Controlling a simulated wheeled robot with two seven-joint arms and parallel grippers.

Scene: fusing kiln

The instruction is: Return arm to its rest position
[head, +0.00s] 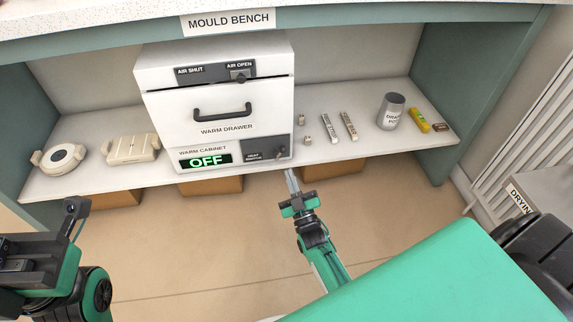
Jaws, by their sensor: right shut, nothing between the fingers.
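My right gripper (291,181) is in the middle of the head view, just in front of the shelf's front edge below the warm cabinet. Its pale fingers are together and empty, pointing toward the cabinet. Its green and black arm reaches up from the bottom of the view. On the left, dark and green parts of my left arm show at the lower edge; I cannot make out its fingers clearly.
The white warm cabinet (220,142) has a closed drawer and an OFF display (205,160). A round mould (60,158), a rectangular mould (131,149), a grey cup (391,112) and small items share the shelf (85,185). Open floor (190,245) lies in front.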

